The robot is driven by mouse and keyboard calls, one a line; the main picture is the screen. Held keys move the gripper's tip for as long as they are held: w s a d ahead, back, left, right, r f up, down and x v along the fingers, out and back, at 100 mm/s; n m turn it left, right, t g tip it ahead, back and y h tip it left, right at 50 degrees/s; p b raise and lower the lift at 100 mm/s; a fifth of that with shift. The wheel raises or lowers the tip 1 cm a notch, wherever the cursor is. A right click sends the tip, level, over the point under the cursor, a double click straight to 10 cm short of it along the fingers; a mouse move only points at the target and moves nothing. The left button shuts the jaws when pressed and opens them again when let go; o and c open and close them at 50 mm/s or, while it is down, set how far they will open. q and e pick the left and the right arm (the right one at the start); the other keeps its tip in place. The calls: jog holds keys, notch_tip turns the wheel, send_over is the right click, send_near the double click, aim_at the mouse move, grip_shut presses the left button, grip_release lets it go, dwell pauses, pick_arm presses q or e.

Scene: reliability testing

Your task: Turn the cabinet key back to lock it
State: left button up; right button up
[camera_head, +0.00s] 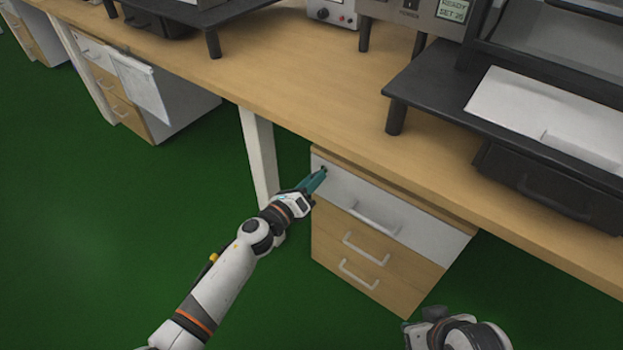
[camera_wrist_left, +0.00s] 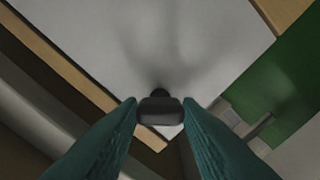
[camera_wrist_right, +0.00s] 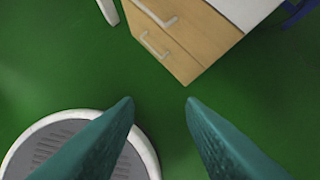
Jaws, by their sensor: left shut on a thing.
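The cabinet (camera_head: 365,235) stands under the bench, with a white top drawer (camera_head: 345,192) and two wooden drawers below. My left gripper (camera_head: 319,178) is at the upper left corner of the white drawer front. In the left wrist view its teal fingers are shut on the dark key (camera_wrist_left: 160,110), whose grip sits between the fingertips (camera_wrist_left: 160,112). The key's shaft meets the white front; the lock itself is mostly hidden behind the grip. My right gripper (camera_wrist_right: 160,105) is open and empty, low over the green floor, away from the cabinet.
The wooden bench top (camera_head: 300,95) overhangs the cabinet and carries dark stands and instruments. A white bench leg (camera_head: 258,155) stands left of the cabinet. Another drawer unit (camera_head: 120,90) is at the far left.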

pick_arm(q)
jog(key=shift+n+p, duration=1.55)
jog(key=shift+n, duration=3.25)
pick_arm(e)
jog(key=shift+s+d+f+g, duration=0.25)
jog(key=shift+s+f+g, duration=0.3)
jog(key=shift+s+g, duration=0.2)
pick_arm(q)
jog(key=o, duration=1)
pick_arm(e)
jog(key=shift+w, duration=0.1)
